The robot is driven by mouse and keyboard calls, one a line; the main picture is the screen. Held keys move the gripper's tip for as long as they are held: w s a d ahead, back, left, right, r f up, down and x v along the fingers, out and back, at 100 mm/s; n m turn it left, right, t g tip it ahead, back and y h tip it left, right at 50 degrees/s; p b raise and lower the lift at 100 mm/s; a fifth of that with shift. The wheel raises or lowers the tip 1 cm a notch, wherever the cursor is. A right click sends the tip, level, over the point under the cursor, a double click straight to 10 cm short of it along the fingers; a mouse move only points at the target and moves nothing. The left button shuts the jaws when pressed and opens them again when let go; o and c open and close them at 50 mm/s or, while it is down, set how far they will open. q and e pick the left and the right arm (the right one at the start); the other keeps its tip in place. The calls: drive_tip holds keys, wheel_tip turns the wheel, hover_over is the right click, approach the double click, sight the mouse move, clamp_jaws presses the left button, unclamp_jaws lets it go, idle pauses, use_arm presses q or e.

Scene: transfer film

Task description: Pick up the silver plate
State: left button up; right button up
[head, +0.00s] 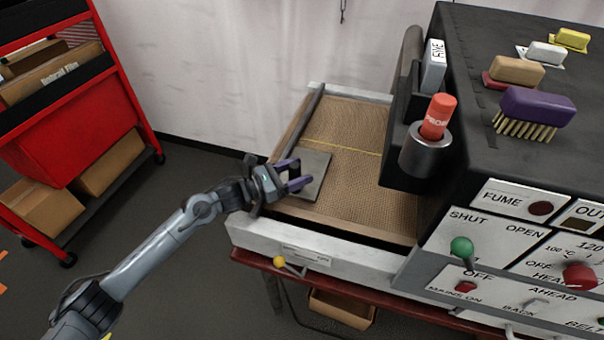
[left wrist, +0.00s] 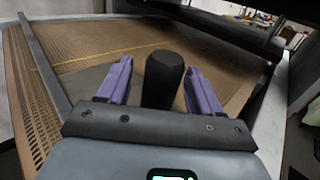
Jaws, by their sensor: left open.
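The silver plate (head: 317,163) is a flat grey square lying on the brown mesh belt (head: 355,180) of the machine, near the belt's left side in the head view. My left gripper (head: 298,175) has purple fingers and is open over the plate, covering part of it. I cannot tell whether the fingers touch it. In the left wrist view, the two purple fingers stand apart with a dark rounded post between them. A grey patch of the plate (left wrist: 84,82) shows beyond the left finger, partly hidden. My right gripper is not in view.
A pale metal frame (head: 300,243) edges the belt. The black machine housing (head: 480,60) rises at the right, with a control panel, a red-topped cylinder (head: 437,118) in a holder and several brushes or blocks on top. A red shelf cart (head: 80,110) stands at the left.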

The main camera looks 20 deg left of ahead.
use_arm(q)
drive_tip(key=shift+w+d, duration=0.45)
drive_tip(key=shift+c, duration=0.2)
clamp_jaws()
